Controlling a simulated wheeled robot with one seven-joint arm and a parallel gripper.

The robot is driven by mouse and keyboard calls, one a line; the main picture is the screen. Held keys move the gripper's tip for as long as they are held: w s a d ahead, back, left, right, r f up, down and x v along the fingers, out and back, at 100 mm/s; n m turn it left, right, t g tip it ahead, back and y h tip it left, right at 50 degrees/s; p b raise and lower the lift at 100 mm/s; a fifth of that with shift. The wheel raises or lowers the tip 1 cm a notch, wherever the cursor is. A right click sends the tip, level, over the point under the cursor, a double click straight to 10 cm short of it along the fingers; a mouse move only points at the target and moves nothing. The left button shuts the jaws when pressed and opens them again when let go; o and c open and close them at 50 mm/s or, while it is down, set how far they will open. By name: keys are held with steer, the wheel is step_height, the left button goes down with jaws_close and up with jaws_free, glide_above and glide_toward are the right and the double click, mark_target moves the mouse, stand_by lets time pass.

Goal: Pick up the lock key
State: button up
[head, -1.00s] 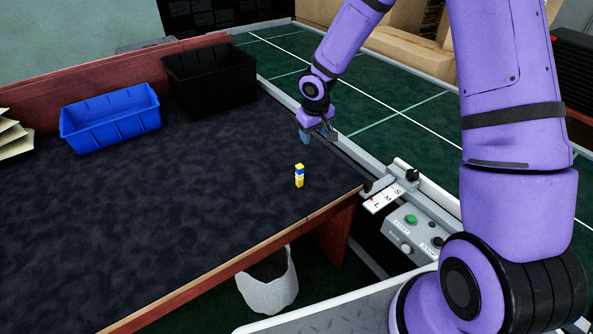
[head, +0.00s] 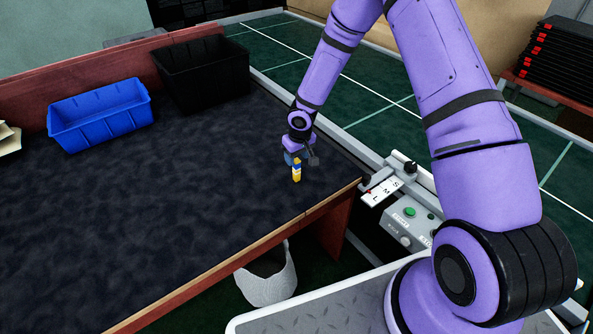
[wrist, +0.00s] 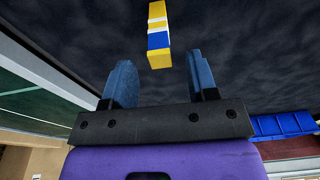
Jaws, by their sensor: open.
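The lock key (head: 297,171) is a small upright block with yellow, white and blue bands, standing on the dark table (head: 180,200) near its right end. It also shows in the wrist view (wrist: 158,40), just beyond the fingertips and roughly between them. My gripper (head: 300,160) is right at the key in the head view, partly covering its upper part. In the wrist view my gripper (wrist: 158,75) has its two blue fingers apart with nothing between them. I cannot tell whether a finger touches the key.
A blue bin (head: 100,115) and a black bin (head: 200,75) stand at the table's back edge. A control box (head: 410,218) and a rail with an S-M-L plate (head: 384,192) lie to the right.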

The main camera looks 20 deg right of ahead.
mark_target(296, 160)
steer(key=shift+w+f, duration=0.2)
steer(key=shift+f, duration=2.05)
jaws_close()
steer(key=shift+a+r, duration=0.1)
steer(key=shift+r, duration=0.65)
steer(key=shift+s+r, duration=0.2)
steer(key=shift+r, duration=0.35)
steer(key=shift+s+r, duration=0.2)
steer(key=shift+r, duration=0.35)
steer(key=s+r, duration=0.1)
steer(key=s, duration=1.4)
steer(key=w+d+r+m, duration=0.1)
steer(key=w+d+r, duration=0.1)
steer(key=w, duration=0.3)
steer(key=w+d+r+m, duration=0.2)
steer(key=w+d+r, duration=0.1)
steer(key=w+d, duration=0.2)
steer(key=shift+w+r, duration=0.3)
steer(key=shift+w, duration=0.05)
